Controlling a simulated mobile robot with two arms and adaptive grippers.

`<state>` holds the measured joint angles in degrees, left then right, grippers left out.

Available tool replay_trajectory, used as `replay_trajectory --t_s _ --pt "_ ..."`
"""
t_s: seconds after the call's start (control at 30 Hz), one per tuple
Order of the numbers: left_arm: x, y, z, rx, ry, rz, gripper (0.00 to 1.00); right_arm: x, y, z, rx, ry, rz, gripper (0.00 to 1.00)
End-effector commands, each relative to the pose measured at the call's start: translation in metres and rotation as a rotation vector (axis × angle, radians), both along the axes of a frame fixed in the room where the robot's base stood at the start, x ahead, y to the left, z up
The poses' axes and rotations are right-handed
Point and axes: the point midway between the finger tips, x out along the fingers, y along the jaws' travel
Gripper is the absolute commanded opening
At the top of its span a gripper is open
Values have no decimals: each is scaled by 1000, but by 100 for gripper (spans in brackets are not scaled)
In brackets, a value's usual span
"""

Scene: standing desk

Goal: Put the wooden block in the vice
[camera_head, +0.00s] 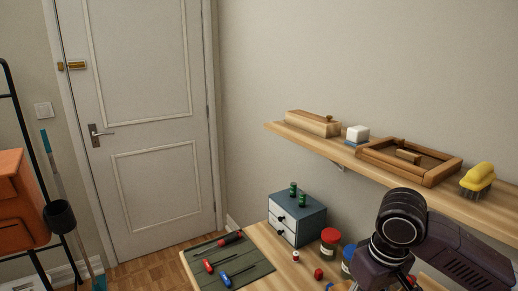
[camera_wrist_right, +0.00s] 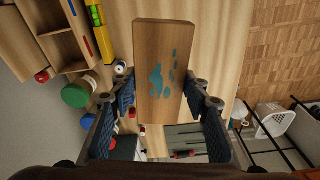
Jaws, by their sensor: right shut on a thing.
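The wooden block (camera_wrist_right: 153,60) is a long pale-brown piece with teal paint marks, seen in the right wrist view. My right gripper (camera_wrist_right: 163,98) is shut on it, with a blue-padded finger on either side. The block extends beyond the fingertips, over the desk. In the head view my right arm comes in at the lower right, and its gripper is mostly cut off by the bottom edge. I cannot make out the vice in either view. My left gripper is not in view.
The desk holds a green mat (camera_head: 233,268) with screwdrivers, a small drawer box (camera_head: 297,217), a red-lidded jar (camera_head: 329,241) and a yellow level (camera_wrist_right: 101,32). A wall shelf (camera_head: 287,130) with a tray and a yellow brush (camera_head: 478,177) is above.

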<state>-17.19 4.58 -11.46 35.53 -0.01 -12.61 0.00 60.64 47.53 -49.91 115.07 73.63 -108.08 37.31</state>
Motion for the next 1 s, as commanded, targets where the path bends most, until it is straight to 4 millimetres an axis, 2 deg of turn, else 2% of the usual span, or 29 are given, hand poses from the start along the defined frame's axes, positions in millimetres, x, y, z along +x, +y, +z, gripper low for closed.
replay_trajectory --t_s 0.2,0.4,0.63,0.77,1.0 --pt "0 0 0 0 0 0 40 -53 18 -5 0 -2 -174 11" --pt "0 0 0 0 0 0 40 -87 25 -9 4 2 -289 11" --pt "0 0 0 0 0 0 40 -98 26 -11 6 3 -336 11" --pt "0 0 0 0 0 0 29 -98 26 -11 7 5 -337 11" --pt "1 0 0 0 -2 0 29 -98 26 -11 7 5 -335 11"
